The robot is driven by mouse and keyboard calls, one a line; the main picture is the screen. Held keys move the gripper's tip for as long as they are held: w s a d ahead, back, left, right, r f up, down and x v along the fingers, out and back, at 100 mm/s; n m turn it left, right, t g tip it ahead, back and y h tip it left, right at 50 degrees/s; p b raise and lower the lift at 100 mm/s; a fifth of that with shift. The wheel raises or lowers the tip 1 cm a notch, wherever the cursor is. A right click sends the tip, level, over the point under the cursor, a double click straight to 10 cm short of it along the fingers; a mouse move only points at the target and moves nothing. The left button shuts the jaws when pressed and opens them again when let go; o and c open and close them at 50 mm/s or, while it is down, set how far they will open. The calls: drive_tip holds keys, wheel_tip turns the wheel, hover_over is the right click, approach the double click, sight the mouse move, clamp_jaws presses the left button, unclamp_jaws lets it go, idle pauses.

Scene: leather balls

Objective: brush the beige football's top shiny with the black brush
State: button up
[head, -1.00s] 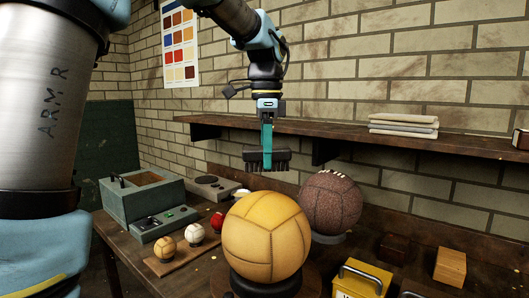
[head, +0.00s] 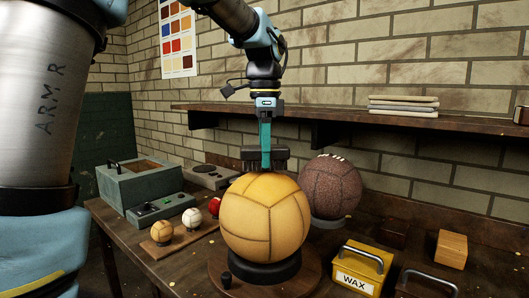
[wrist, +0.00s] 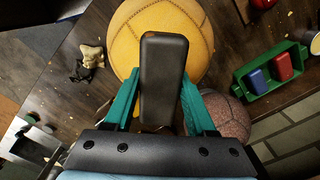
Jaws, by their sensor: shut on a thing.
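The beige football (head: 264,220), a large tan-yellow stitched ball, rests on a dark ring on a round wooden stand (head: 222,262). My gripper (head: 265,150) points straight down above the ball, its teal fingers shut on the black brush (head: 250,154). The brush's dark bristles face down, right at the ball's top edge; I cannot tell whether they touch it. In the wrist view, the brush's black back (wrist: 163,75) sits between the teal fingers and overlaps the football (wrist: 135,38), hiding part of its panels.
A dark brown pebbled ball (head: 330,188) stands close behind right. A yellow WAX tin (head: 362,270) with a handle is at front right, near a wood block (head: 452,248). Small balls (head: 162,231) and a grey-green box (head: 140,187) are left. A shelf (head: 340,116) runs behind my gripper.

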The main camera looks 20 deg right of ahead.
drive_tip(key=shift+f, duration=0.5)
idle(0.7)
